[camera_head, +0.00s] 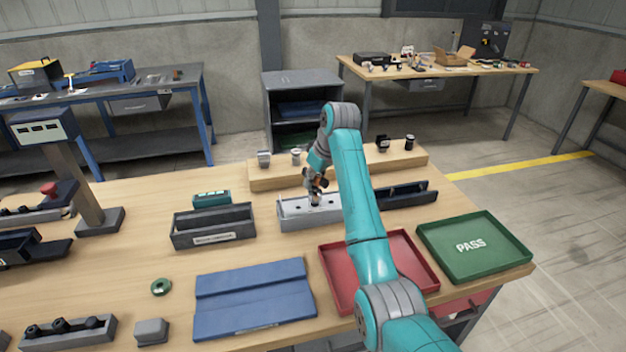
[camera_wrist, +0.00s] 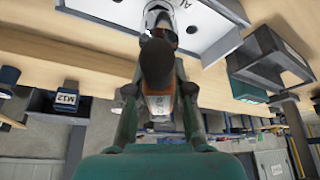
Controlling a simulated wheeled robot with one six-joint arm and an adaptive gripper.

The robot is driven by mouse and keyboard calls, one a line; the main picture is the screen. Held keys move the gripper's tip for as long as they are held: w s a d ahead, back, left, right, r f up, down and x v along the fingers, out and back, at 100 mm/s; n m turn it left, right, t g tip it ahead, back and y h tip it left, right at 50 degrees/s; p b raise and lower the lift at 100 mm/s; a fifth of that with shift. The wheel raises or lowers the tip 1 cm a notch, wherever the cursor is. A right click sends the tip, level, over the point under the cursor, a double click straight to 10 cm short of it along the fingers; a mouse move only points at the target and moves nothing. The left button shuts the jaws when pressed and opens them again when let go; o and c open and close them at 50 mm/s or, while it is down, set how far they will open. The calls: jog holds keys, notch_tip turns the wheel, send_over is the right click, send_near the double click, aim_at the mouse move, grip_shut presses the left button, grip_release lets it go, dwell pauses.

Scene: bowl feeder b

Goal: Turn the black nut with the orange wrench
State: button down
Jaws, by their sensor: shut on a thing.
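My gripper (camera_head: 316,183) is above the light grey fixture block (camera_head: 292,218) in the middle of the bench. In the wrist view, my gripper (camera_wrist: 158,92) is shut on a tool with an orange part (camera_wrist: 160,106) and a thick dark end (camera_wrist: 155,62), which I take to be the orange wrench. Its dark end points at a silvery cylindrical part (camera_wrist: 160,20) at the fixture; I cannot tell whether they touch. The fixture (camera_wrist: 208,35) also shows in the wrist view. I cannot make out the black nut; the tool and gripper cover that spot.
A wooden riser (camera_head: 275,180) with small parts stands behind the fixture. A dark grey bin (camera_head: 213,240) is to the left, a black tray (camera_head: 410,196) to the right. A red tray (camera_head: 423,262), green PASS tray (camera_head: 512,251) and blue mat (camera_head: 255,300) lie in front.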

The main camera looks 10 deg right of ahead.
jog(key=shift+f, duration=0.95)
dwell(0.6)
dwell(0.4)
jog(key=shift+d+m+t+h, duration=0.1)
jog(key=shift+m+t+h, duration=0.25)
jog(key=shift+m, duration=0.85)
jog(key=shift+n, duration=0.7)
jog(key=shift+n+y, duration=0.45)
jog(key=shift+n, duration=0.25)
jog(key=shift+r, duration=0.2)
